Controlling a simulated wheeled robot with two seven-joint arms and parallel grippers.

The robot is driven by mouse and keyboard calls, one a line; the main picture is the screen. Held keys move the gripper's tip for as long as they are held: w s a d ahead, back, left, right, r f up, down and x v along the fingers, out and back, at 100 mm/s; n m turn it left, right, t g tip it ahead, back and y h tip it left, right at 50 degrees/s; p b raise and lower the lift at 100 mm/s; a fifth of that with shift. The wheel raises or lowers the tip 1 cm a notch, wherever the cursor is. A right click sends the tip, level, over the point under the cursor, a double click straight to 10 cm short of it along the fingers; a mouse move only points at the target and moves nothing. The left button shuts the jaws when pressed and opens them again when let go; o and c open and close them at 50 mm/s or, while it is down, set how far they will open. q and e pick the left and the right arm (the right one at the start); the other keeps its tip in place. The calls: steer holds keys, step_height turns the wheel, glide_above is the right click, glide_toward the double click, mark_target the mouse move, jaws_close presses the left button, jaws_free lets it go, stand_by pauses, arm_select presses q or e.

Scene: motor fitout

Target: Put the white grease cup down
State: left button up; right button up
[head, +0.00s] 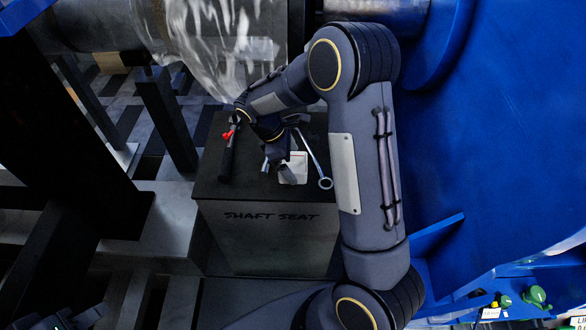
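The white grease cup (299,164) shows as a small white square shape on or just above the dark top of the block marked SHAFT SEAT (270,238). My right gripper (276,169) points down over this top, at the cup's left side. Its two fingers stand apart with a dark gap between them. One finger overlaps the cup's left part in the picture; whether it touches the cup is unclear. My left gripper (70,320) shows only in part at the bottom left edge, and its fingertips are cut off.
A wrench (324,182) lies right of the cup. A dark-handled tool (227,160) with a red part lies on the left of the block. A clear plastic sheet (215,45) hangs behind. Dark posts (165,115) stand left; a large blue housing (500,120) fills the right.

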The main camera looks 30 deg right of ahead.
steer(key=c, duration=1)
steer(key=shift+c, duration=0.2)
